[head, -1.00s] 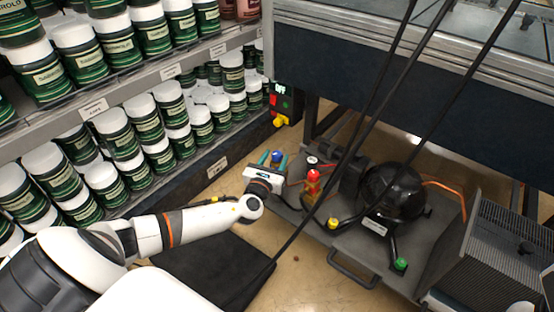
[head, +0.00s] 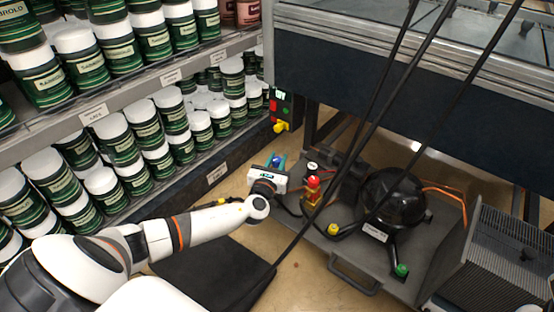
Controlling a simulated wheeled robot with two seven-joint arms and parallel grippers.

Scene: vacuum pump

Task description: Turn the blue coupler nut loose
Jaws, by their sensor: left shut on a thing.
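The blue coupler nut (head: 276,158) is small and mostly hidden by my left gripper (head: 275,162). My left arm comes in from the left, and its white gripper body reaches the left end of the pump base. The teal fingers are shut on the nut, one on each side. My right gripper is not in view.
The grey pump base (head: 345,245) carries a black round compressor (head: 392,196), a red-topped valve (head: 312,190), a yellow cap (head: 333,229) and a green cap (head: 401,270). Shelves of green jars (head: 122,140) stand left. A switch box (head: 283,107) hangs behind. Black bars cross the view.

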